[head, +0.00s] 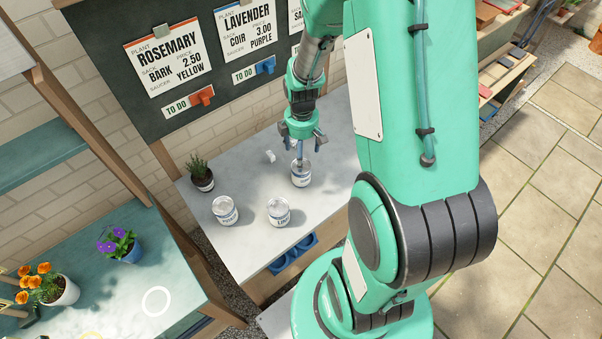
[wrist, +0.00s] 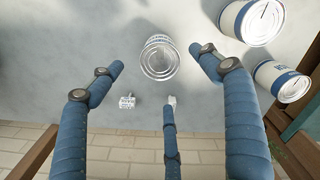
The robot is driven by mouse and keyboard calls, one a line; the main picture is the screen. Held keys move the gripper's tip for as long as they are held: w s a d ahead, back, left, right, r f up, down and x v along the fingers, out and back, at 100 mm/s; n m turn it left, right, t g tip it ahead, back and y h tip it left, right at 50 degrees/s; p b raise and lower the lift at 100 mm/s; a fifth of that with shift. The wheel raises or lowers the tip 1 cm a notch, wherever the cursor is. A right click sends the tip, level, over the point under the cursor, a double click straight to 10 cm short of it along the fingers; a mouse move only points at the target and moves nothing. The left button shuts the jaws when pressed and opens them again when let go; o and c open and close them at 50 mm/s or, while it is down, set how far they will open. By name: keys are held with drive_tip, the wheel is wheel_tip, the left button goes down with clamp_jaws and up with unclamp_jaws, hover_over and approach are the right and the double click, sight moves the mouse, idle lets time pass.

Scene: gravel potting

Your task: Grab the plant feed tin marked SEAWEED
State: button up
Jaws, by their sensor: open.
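Three white-and-blue tins stand on the grey bench (head: 250,245). One tin (head: 301,178) is directly below my gripper (head: 302,156); the other two, a left tin (head: 226,211) and a middle tin (head: 278,212), stand nearer the front. Their label words are too small to read, so I cannot tell which is SEAWEED. In the wrist view, my open gripper (wrist: 160,85) has its blue fingers spread, with one tin (wrist: 160,60) between and beyond the side fingertips. No contact with it is visible. The other tins (wrist: 252,20) (wrist: 278,80) are to the right.
A dark potted plant (head: 202,177) stands at the bench's back left. A small white block (wrist: 127,101) lies near the tin below my gripper. The signboard (head: 190,75) rises behind the bench. Blue trays (head: 292,256) sit under the front edge.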

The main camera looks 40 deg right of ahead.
sight(301, 175)
drive_tip(key=shift+f+b, duration=0.65)
drive_tip(key=shift+f, duration=3.65)
drive_tip(key=shift+f, duration=0.15)
drive_tip(key=shift+w+f+b, duration=0.1)
drive_tip(key=shift+f+b, duration=0.45)
drive_tip(key=shift+f, duration=1.9)
drive_tip(key=c, duration=1.6)
